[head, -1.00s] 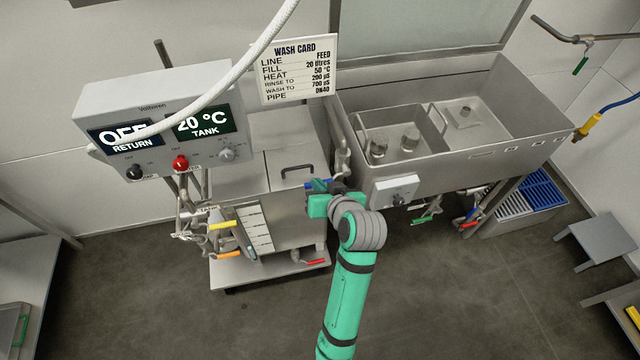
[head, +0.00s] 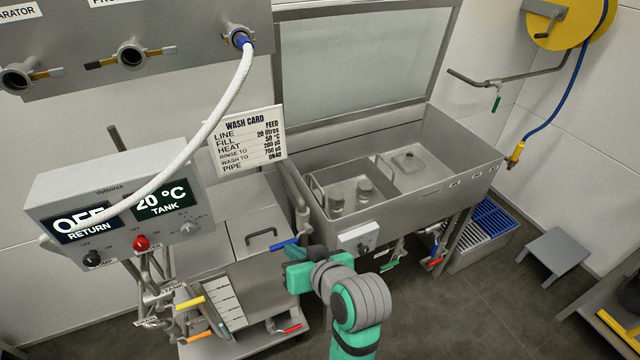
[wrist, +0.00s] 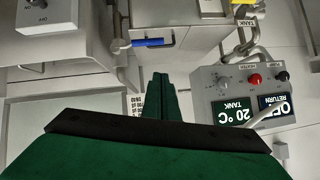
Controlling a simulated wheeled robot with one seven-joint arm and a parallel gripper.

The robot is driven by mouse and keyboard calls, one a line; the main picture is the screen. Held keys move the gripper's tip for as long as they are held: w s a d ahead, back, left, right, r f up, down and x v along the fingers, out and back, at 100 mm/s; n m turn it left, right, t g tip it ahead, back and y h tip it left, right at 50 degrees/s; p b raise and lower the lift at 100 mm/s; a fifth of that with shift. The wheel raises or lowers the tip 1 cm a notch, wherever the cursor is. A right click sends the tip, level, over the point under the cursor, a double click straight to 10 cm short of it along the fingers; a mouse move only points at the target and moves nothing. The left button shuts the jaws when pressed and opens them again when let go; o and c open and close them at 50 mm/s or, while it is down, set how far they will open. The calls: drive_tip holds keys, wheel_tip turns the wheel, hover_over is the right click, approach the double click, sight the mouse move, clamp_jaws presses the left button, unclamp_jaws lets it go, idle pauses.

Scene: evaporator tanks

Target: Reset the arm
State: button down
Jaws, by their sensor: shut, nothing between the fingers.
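My arm, green with grey joints, reaches up from the bottom of the head view. My gripper (head: 297,262) is in front of the steel tank unit, close to a blue-handled valve (head: 284,244). In the wrist view my gripper (wrist: 159,80) shows as dark green fingers held together, with nothing between them. The blue valve handle (wrist: 148,42) lies just beyond the fingertips there. I cannot tell from these views whether the fingers touch anything.
A control box (head: 120,190) reads OFF and 20 °C. A wash card (head: 248,138) stands behind. A steel sink (head: 400,175) with a grey switch box is to the right. A white hose (head: 225,110) arches over the control box. A grey stool (head: 555,255) stands on the floor at right.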

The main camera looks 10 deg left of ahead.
drive_tip(key=s+d+f+m+t+h, duration=0.25)
drive_tip(key=s+d+f, duration=0.2)
drive_tip(key=f, duration=0.35)
drive_tip(key=s+d+f+m+t+h, duration=0.2)
drive_tip(key=s+d+f+m, duration=0.25)
drive_tip(key=f, duration=0.35)
drive_tip(key=s+d+r+t+h, duration=0.1)
drive_tip(key=s+d, duration=0.1)
drive_tip(key=s, duration=0.9)
drive_tip(key=s+d+r+n+t+h, duration=0.1)
drive_tip(key=s+d+h, duration=0.1)
drive_tip(key=s, duration=0.9)
drive_tip(key=shift+d, duration=0.55)
drive_tip(key=shift+t+h, duration=0.25)
drive_tip(key=c, duration=2.5)
unclamp_jaws()
drive_tip(key=shift+w, duration=0.1)
